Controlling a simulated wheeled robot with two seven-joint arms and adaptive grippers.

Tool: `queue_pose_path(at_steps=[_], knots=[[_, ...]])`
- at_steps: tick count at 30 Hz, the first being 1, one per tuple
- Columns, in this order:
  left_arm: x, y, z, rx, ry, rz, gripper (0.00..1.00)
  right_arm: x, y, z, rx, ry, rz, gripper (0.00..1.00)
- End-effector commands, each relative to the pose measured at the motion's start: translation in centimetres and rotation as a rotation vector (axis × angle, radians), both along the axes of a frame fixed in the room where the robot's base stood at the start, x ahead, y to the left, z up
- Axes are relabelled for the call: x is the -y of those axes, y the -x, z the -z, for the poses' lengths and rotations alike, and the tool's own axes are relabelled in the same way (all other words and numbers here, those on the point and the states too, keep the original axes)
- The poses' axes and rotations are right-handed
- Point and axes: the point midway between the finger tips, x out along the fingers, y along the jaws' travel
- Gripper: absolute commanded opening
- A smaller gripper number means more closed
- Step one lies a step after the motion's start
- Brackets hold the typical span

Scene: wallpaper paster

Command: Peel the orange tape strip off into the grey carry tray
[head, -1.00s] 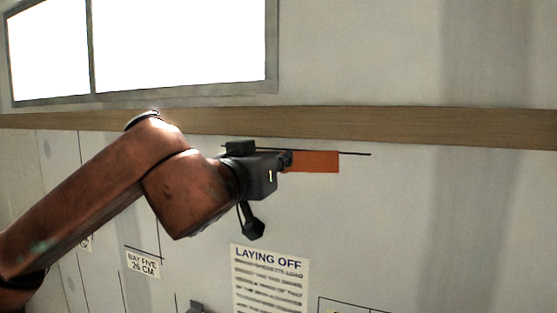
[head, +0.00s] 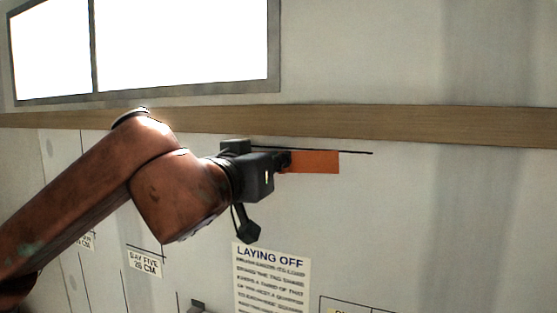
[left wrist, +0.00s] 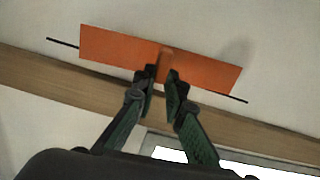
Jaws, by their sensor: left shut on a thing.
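The orange tape strip (head: 318,162) lies along a thin black line on the pale wall, just below the wooden rail. In the left wrist view the strip (left wrist: 115,48) spans the top of the picture, slightly tilted. My left gripper (head: 287,160) is at the strip's left part in the head view. In the left wrist view its fingers (left wrist: 163,78) are close together around a small orange tab at the strip's middle. Whether any of the strip is off the wall I cannot tell. The grey carry tray and my right gripper are not in view.
A wooden rail (head: 400,126) runs across the wall above the strip, with a bright window (head: 185,45) higher up. A "LAYING OFF" notice (head: 271,280) and a bay label (head: 145,262) are below. The wall right of the strip is clear.

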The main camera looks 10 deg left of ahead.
Motion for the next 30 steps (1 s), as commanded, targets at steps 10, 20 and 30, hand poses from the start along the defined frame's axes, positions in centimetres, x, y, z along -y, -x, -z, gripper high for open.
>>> queue_pose_path(at_steps=[10, 20, 30], knots=[[-0.2, 1.0, -0.1, 0.002, 0.000, 0.000, 0.00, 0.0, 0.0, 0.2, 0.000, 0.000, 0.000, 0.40], [-0.4, 1.9, -0.1, 0.002, 0.000, 0.000, 0.00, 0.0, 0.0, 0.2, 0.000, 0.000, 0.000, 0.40], [-0.6, 2.9, -0.1, 0.002, 0.000, 0.001, 0.00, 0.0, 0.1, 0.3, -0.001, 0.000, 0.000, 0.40]])
